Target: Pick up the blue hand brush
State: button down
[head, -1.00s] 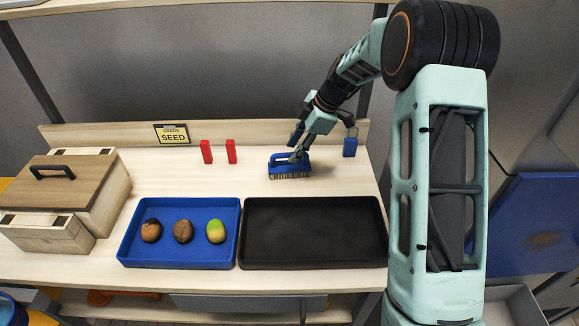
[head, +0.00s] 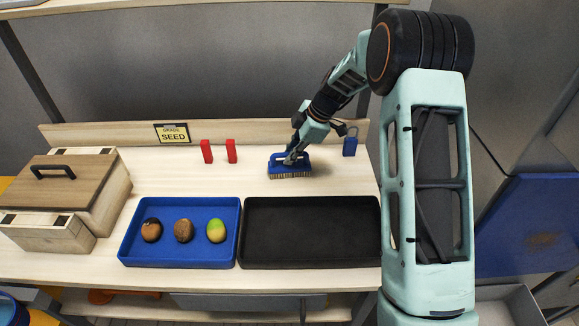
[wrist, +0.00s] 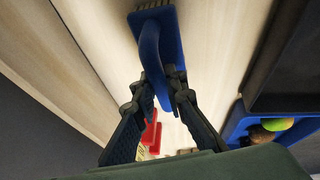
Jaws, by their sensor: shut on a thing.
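The blue hand brush (head: 290,168) is on the wooden bench in the head view, behind the black tray, bristles facing down. My gripper (head: 293,156) is at its handle from above and behind. In the wrist view, the brush (wrist: 168,35) fills the top middle, and its looped handle runs down between my gripper's fingers (wrist: 163,85). The fingers are shut on the handle. I cannot tell whether the bristles touch the bench or hang just above it.
Two red blocks (head: 231,151) stand left of the brush, a blue padlock (head: 350,147) right. A lidded wooden box (head: 98,205) is at far left.

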jog(key=shift+r, duration=0.1)
jog(key=shift+r, duration=0.45)
notch_tip(320, 180, up, 2)
jog(key=shift+w+r, duration=0.1)
jog(key=shift+r, duration=0.1)
jog(key=s+d+r+b, duration=0.1)
jog(key=s+d+r, duration=0.8)
jog(key=s+d, duration=0.1)
jog(key=shift+r+b, duration=0.3)
jog(key=shift+b, duration=0.1)
jog(key=c, duration=2.7)
grip_release()
jog(key=shift+s+a, duration=0.1)
jog(key=shift+a, duration=0.1)
grip_shut()
